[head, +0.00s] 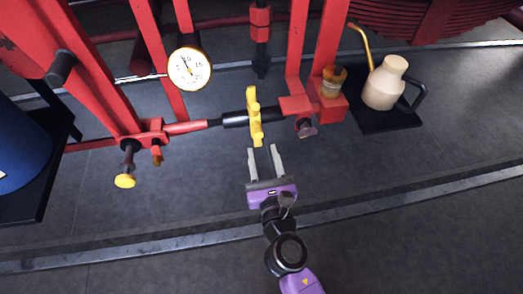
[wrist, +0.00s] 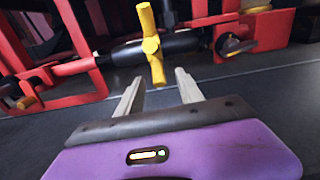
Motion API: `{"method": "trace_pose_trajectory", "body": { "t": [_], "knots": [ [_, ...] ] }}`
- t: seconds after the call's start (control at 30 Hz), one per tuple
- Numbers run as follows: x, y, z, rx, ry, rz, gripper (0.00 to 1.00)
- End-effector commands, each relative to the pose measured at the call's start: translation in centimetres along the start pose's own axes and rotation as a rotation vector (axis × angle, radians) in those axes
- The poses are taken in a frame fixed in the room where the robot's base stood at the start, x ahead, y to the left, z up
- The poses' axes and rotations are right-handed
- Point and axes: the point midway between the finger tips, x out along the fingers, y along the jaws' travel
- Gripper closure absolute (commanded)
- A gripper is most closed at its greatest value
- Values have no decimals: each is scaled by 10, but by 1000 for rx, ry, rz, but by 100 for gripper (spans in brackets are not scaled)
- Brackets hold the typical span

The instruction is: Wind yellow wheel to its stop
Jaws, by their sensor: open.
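The yellow wheel (head: 255,118) is a narrow yellow piece seen nearly edge-on, mounted around a black shaft between red rods. In the wrist view the yellow wheel (wrist: 151,45) stands upright ahead, just beyond the fingertips. My gripper (head: 264,150) is open and empty, with its fingers pointing at the lower end of the wheel. In the wrist view my gripper (wrist: 158,78) has one finger on each side of the wheel's lower end in the picture. I cannot tell whether the fingers touch it.
A round gauge (head: 189,68) is at the upper left of the wheel. A yellow knob (head: 125,181) hangs at the left. A beige oil can (head: 385,83) stands on a black tray (head: 372,123) at the right. Red frame bars (head: 302,40) rise behind. The floor in front is clear.

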Motion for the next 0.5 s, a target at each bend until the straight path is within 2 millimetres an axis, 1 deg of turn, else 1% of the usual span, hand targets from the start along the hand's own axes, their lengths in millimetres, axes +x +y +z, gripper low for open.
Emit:
{"method": "trace_pose_trajectory", "body": {
  "t": [0.03, 0.1, 0.2, 0.27, 0.33, 0.5],
  "knots": [
    [-4, -1, 23, -5, 3, 0, 56],
    [-8, -1, 34, -9, 3, -1, 56],
    [-12, -1, 45, -8, 0, 1, 56],
    [-15, 1, 49, -5, -2, 3, 56],
    [-16, 3, 47, 5, -8, 7, 56],
    [-7, 3, 46, 26, -14, 7, 56]
  ]
}}
